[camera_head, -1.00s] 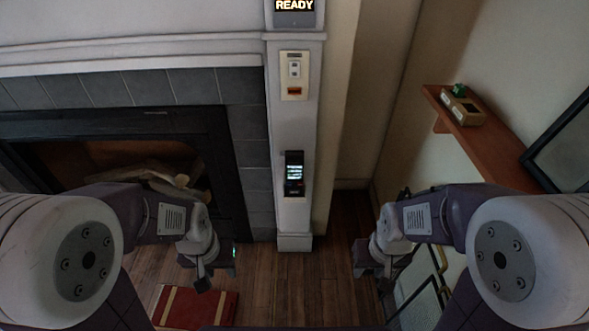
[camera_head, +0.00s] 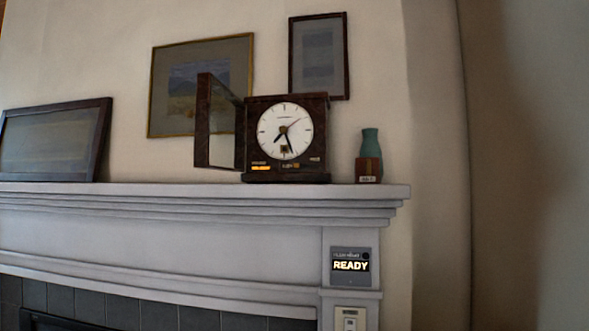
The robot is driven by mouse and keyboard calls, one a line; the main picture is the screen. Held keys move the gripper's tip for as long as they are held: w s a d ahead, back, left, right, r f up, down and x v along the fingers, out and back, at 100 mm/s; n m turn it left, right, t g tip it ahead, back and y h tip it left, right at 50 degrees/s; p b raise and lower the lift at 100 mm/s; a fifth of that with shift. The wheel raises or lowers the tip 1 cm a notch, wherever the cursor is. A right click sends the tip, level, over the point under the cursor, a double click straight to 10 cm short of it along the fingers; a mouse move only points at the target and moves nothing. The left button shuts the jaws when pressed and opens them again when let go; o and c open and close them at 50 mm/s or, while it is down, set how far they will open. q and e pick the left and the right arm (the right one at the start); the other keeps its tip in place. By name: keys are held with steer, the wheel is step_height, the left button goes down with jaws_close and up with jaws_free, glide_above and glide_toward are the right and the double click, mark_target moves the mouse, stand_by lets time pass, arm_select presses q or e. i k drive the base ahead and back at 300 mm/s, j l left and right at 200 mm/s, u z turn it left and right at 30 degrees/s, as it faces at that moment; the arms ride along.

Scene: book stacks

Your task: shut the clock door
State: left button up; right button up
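A dark brown mantel clock (camera_head: 316,130) with a white round face (camera_head: 284,131) stands on the white mantel shelf (camera_head: 200,191). Its door (camera_head: 221,122), a dark frame with a glass pane, stands swung open to the left of the clock case. Small labels show below the clock face, one lit orange. Neither of my grippers shows in this view.
A framed picture (camera_head: 55,142) leans at left. Two pictures hang behind. A READY panel (camera_head: 350,265) is on the pillar below.

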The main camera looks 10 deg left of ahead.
mark_target(206, 82)
steer(key=j+z, duration=0.15)
steer(key=j, duration=0.45)
steer(key=k+j+z, duration=0.1)
steer(key=j, duration=0.45)
steer(key=k+j+z, duration=0.15)
steer(key=j, duration=0.4)
steer(key=j+z, duration=0.1)
steer(key=j, duration=0.5)
